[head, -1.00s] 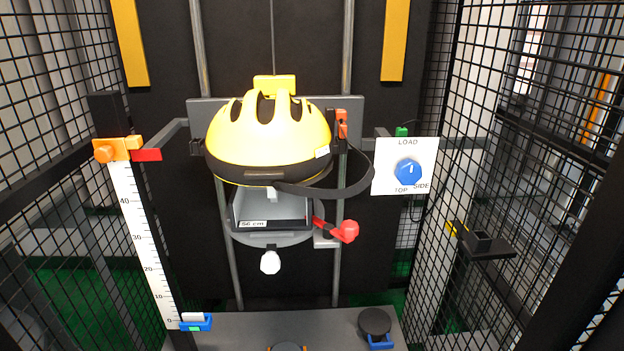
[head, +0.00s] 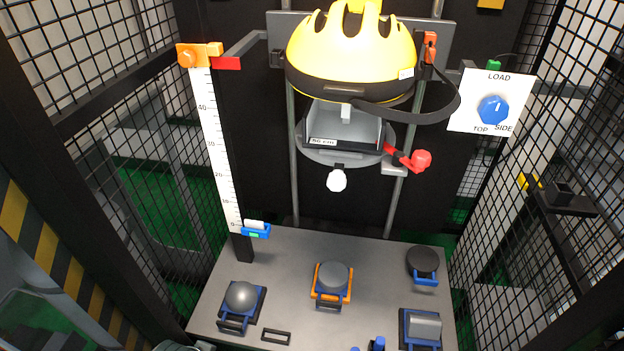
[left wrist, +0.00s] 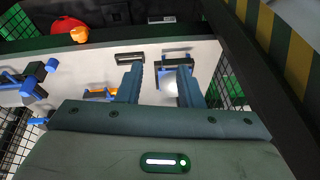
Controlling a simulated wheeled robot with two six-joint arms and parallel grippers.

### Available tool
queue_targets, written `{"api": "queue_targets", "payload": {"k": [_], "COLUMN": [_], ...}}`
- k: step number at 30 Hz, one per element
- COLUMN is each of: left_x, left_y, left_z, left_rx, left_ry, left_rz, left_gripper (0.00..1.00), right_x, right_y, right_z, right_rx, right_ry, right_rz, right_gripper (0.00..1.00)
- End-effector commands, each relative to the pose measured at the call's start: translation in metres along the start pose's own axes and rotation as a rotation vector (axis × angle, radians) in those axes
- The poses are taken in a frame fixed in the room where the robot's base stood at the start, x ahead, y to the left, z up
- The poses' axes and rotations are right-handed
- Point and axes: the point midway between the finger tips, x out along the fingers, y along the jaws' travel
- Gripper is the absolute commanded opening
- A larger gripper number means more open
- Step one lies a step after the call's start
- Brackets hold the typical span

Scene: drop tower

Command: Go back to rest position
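My left gripper (left wrist: 160,85) shows in the left wrist view with its two fingers spread apart and nothing between them. The grey base surface lies beyond the fingertips, with a blue holder and a pale round piece seen past the right finger. A small part of what may be my arm shows at the bottom edge of the head view. My right gripper is not in view. The yellow helmet (head: 350,58) sits on the carriage in front of the dark back plate, its black strap hanging to the right.
The grey base (head: 290,255) carries a round grey anvil (head: 241,296), an orange-framed anvil (head: 333,278), a dark disc (head: 423,260) and a grey block (head: 424,327). A ruler (head: 216,150), a red knob (head: 421,160) and a blue dial (head: 493,110) stand around. Mesh walls close both sides.

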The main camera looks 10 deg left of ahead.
Motion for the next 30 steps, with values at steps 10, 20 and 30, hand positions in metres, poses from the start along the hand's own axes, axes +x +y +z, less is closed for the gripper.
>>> {"api": "queue_targets", "payload": {"k": [10,20,30], "left_x": [0.09,0.235,0.349], "left_y": [0.0,0.001,0.01], "left_z": [0.013,0.079,0.207], "left_rx": [-0.006,-0.018,-0.032], "left_ry": [-0.035,-0.095,-0.162], "left_rz": [0.0,0.002,0.008], "left_gripper": [0.33,0.33,0.33], "right_x": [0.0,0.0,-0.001], "right_y": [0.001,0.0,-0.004], "right_z": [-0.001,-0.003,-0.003], "right_rx": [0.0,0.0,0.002], "right_ry": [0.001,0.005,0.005], "right_rz": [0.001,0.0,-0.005], "right_gripper": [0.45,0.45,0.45]}}
